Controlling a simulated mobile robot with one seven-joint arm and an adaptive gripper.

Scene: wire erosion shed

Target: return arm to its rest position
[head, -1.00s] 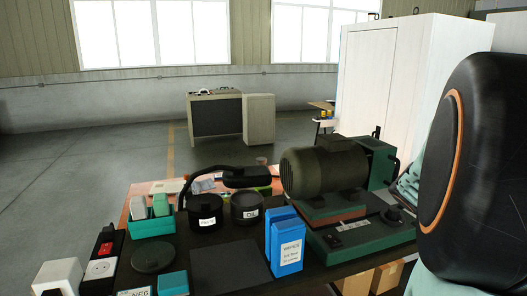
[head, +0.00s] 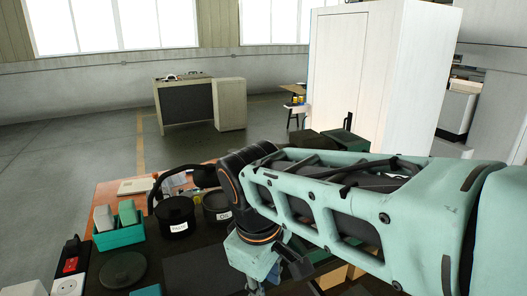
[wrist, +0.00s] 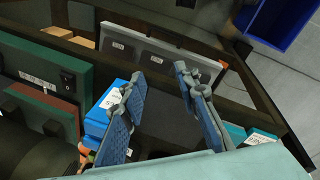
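My arm reaches across the right half of the head view, bent down at the wrist above the dark bench (head: 205,250). The base of my gripper shows at the bottom edge there, its fingers cut off or unclear. In the wrist view my gripper (wrist: 158,78) has its two blue-grey fingers well apart, with nothing held between them. A blue box with a white label (wrist: 105,112) lies partly behind the left finger, below the gripper; I cannot tell the exact gap.
Dark canisters (head: 175,216), a teal tray (head: 118,236), a round dark lid (head: 123,270) and a switch box (head: 73,265) stand on the bench left of my arm. A green machine (wrist: 50,65) is close by. A white cabinet (head: 375,80) stands behind. Floor at left is clear.

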